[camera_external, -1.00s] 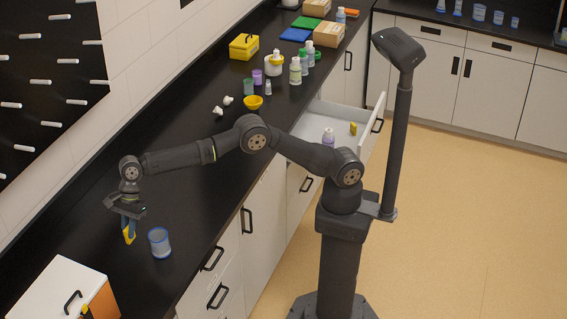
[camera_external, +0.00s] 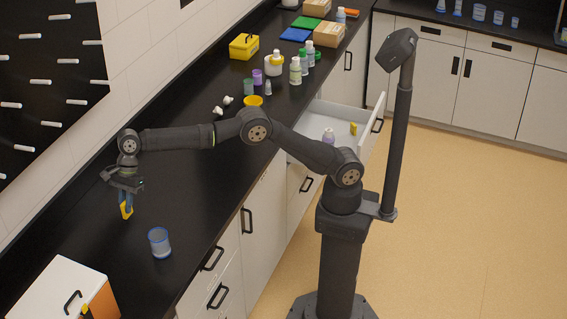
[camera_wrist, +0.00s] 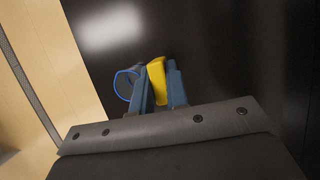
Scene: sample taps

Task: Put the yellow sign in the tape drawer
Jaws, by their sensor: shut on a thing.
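The yellow sign (camera_external: 126,210) is held between the blue fingers of my gripper (camera_external: 125,201) above the black counter at the left. In the wrist view, the yellow sign (camera_wrist: 157,80) shows between the two blue fingers of my gripper (camera_wrist: 158,88), which are shut on it. An open white drawer (camera_external: 340,122) juts out from the counter beyond my arm, far to the right of my gripper. I cannot tell whether this is the tape drawer.
A blue-rimmed beaker (camera_external: 159,243) stands near my gripper, and its rim shows behind the fingers in the wrist view (camera_wrist: 124,85). A white box with an orange side (camera_external: 60,290) sits at the near left.

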